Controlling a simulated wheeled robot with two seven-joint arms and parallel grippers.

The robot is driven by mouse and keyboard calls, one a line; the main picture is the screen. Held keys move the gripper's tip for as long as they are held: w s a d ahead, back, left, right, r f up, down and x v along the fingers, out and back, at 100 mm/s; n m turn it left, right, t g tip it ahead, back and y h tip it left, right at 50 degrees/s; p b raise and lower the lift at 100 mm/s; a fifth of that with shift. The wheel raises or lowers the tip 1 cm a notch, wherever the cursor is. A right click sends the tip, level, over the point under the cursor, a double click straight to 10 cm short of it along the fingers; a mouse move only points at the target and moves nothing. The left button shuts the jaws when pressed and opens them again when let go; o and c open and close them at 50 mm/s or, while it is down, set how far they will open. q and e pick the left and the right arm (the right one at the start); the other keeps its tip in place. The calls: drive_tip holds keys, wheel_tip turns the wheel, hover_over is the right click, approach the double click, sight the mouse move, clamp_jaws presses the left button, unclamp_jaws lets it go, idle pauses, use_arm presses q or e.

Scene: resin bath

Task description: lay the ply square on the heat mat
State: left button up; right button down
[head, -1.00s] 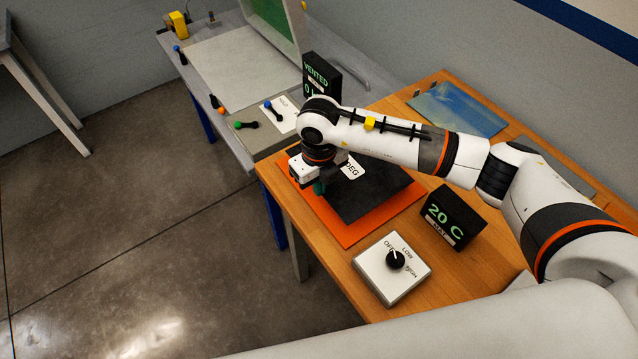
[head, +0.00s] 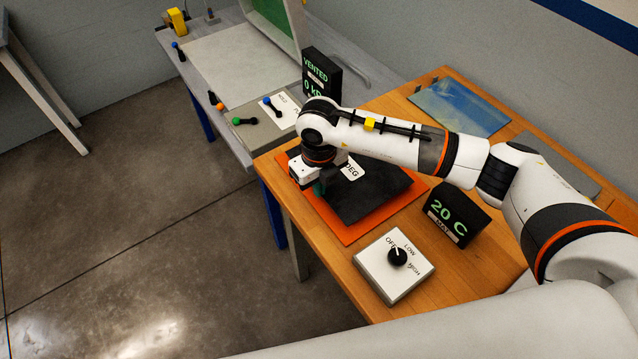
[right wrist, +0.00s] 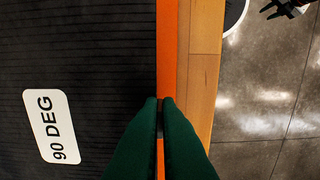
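The ply square (head: 372,192) is a thin black sheet with a white "90 DEG" label, which also shows in the right wrist view (right wrist: 52,126). It lies over the orange heat mat (head: 346,237), whose orange border shows along the left and front sides. Whether it touches the mat all over, I cannot tell. My right gripper (head: 319,188) is at the ply's left front edge. Its green fingers (right wrist: 160,103) are nearly together, with the dark ply edge between the tips. My left gripper does not show in the head view.
A dial box (head: 395,266) and a black "20 C" display (head: 455,215) stand in front and to the right of the mat. A blue sheet (head: 460,107) lies at the back of the wooden table. A grey bench with coloured-knob levers (head: 244,121) adjoins at left.

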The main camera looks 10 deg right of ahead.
drive_tip(key=shift+f+b, duration=1.25)
drive_tip(key=shift+f, duration=0.2)
drive_tip(key=c, duration=1.6)
unclamp_jaws()
drive_tip(key=shift+o, duration=0.2)
drive_tip(key=shift+r, duration=0.1)
drive_tip(key=shift+r+p, duration=2)
drive_tip(key=shift+r, duration=1.45)
drive_tip(key=shift+s+f, duration=0.1)
